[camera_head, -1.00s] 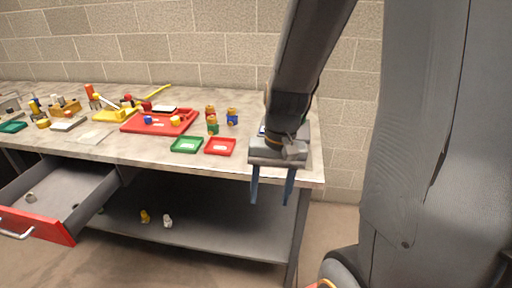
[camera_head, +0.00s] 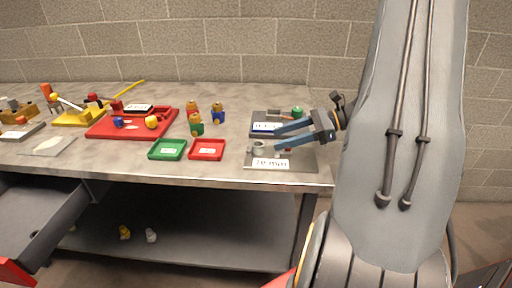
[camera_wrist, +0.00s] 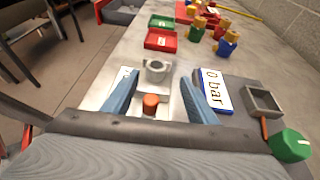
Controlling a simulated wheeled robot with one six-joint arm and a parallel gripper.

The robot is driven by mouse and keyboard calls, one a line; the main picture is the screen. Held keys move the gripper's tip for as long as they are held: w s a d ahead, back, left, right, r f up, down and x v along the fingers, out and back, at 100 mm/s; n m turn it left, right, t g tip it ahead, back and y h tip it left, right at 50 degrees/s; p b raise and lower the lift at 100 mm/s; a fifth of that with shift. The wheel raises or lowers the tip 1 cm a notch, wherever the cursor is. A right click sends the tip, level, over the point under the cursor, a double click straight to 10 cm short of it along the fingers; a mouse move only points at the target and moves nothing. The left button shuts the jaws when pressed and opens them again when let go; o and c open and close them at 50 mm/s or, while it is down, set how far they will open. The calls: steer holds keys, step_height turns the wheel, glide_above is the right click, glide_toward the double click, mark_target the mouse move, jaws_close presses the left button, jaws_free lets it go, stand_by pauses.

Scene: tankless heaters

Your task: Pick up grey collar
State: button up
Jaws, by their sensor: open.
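The grey collar (camera_head: 259,148), a short ring with a hole in its top, stands on a light plate with a printed label (camera_head: 271,164) near the table's right front edge. In the wrist view the collar (camera_wrist: 157,70) shows just beyond and between my fingertips. My gripper (camera_head: 277,141) is open, with two blue fingers pointing left, low over the plate. Nothing is held. I cannot tell exactly how high the fingers are above the plate. A small orange peg (camera_wrist: 151,101) shows between the fingers, nearer the wrist.
A blue-white "0 bar" label (camera_wrist: 212,93), a grey square socket (camera_wrist: 262,99) and a green knob (camera_wrist: 289,145) lie beside the right finger. Red (camera_head: 207,149) and green (camera_head: 167,150) trays and several coloured figures stand left of the collar. A drawer (camera_head: 40,214) is open below.

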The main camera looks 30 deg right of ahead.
mark_target(263, 144)
steer(key=x, duration=0.2)
steer(key=p+x, duration=0.1)
steer(key=x, duration=0.1)
steer(key=p+x, duration=0.1)
steer(key=x, duration=0.1)
steer(key=shift+s+a, duration=0.2)
steer(key=shift+a, duration=0.2)
steer(key=shift+c, duration=0.3)
steer(key=c, duration=1.2)
